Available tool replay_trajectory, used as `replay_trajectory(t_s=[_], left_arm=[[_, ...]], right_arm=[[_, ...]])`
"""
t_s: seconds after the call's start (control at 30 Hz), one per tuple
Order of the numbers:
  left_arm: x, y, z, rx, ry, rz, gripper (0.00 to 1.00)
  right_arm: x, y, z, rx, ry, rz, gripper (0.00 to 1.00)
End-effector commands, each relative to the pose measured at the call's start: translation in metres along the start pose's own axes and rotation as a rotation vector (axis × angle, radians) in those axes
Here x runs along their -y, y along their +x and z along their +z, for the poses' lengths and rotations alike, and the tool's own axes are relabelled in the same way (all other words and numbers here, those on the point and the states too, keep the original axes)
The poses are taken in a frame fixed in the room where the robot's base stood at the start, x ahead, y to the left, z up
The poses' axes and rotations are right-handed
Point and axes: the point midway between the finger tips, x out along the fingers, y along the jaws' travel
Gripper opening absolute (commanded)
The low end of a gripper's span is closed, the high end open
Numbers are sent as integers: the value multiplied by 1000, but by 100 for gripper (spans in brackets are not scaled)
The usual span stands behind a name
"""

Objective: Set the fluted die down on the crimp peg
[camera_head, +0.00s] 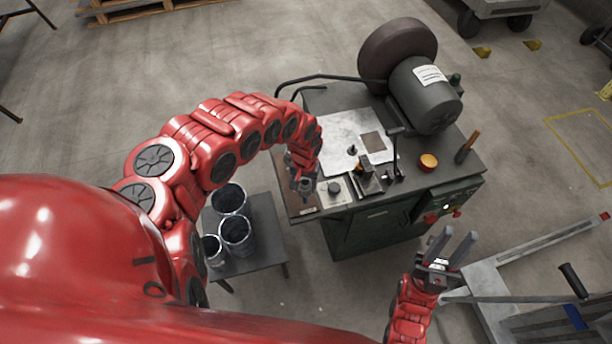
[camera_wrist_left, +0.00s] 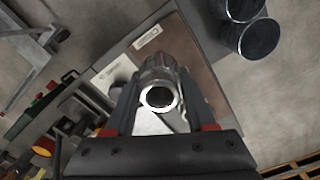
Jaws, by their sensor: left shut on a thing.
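My left gripper (camera_head: 303,180) reaches over the near left corner of the dark workbench. In the left wrist view it is shut on the fluted die (camera_wrist_left: 152,66), a silvery ribbed cylinder with a round dark bore facing the camera. The die is held over a brown board (camera_wrist_left: 196,62) with a small label plate (camera_wrist_left: 147,38). I cannot tell whether the die touches anything below. I cannot make out the crimp peg for certain; it may be hidden under the die. My right gripper (camera_head: 458,233) is open and empty, in front of the bench.
A pale plate with a dark knob (camera_head: 334,188) lies just right of the die. A small dark clamp (camera_head: 368,180), an orange round item (camera_head: 428,161) and a big motor (camera_head: 425,95) stand on the bench. Several dark cups (camera_head: 236,231) stand on a low side table (camera_head: 266,216).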

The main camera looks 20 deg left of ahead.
Motion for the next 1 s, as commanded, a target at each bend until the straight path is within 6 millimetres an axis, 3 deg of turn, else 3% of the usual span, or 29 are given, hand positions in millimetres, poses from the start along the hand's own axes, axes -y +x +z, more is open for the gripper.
replay_trajectory(t_s=[0.7, 1.0], left_arm=[[0, 62, -1, 0, 0, -1, 0], [0, 68, -1, -1, 1, -1, 0]], right_arm=[[3, -55, 9, 0, 0, 0, 33], [3, -59, 10, 0, 0, 0, 33]])
